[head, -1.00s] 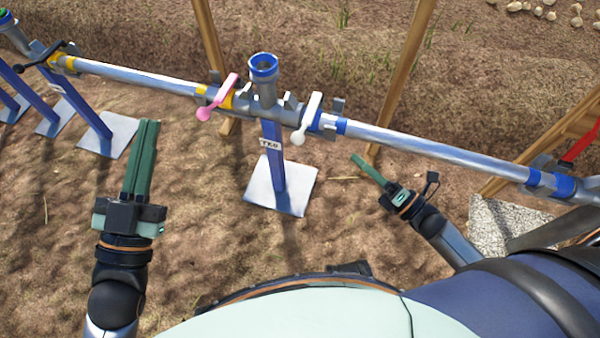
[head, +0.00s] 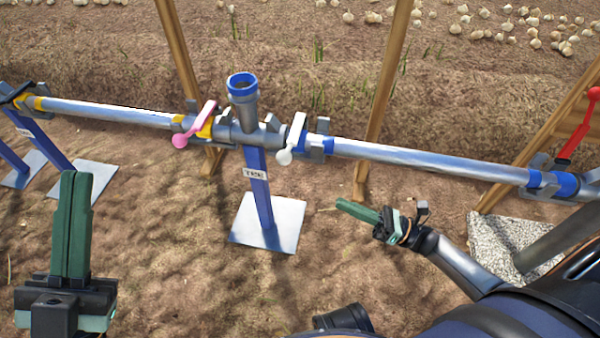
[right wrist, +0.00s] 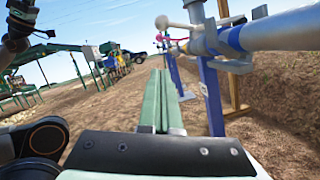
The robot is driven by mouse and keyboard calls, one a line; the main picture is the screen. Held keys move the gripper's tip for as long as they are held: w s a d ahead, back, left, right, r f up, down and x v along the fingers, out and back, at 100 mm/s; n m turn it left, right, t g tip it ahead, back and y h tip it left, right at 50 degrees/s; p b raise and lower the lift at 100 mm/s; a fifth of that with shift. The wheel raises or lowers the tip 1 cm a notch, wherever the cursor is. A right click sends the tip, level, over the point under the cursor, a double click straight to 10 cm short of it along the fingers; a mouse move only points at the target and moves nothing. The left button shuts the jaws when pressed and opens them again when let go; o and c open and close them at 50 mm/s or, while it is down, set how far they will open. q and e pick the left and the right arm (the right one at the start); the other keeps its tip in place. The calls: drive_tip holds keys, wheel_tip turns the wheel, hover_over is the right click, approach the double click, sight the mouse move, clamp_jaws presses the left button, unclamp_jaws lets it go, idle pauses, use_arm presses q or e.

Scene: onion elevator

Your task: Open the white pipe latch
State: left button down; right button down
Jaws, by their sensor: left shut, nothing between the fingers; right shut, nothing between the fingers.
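The white latch (head: 291,139) is a short lever with a round knob, on the pipe junction just right of the blue-rimmed upright pipe. Its knob (right wrist: 162,22) also shows in the right wrist view, above and beyond the fingers. My right gripper (head: 340,203) is shut and empty, below and to the right of the latch, apart from it. Its green fingers (right wrist: 160,85) point forward in the right wrist view. My left gripper (head: 75,178) is shut and empty at the lower left, over bare ground, far from the latch.
A pink latch (head: 196,126) sits on the junction left of the upright pipe. A red lever (head: 577,125) stands at the far right. A blue post on a metal plate (head: 268,224) supports the junction. Wooden posts (head: 385,95) stand behind. The ground before the pipe is open.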

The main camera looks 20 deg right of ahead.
drive_tip(key=d+r+x, duration=0.1)
drive_tip(key=r+x, duration=0.1)
drive_tip(key=x, duration=1)
drive_tip(key=shift+w+r, duration=0.35)
drive_tip(key=shift+a+r, duration=0.1)
drive_tip(key=shift+a, duration=0.05)
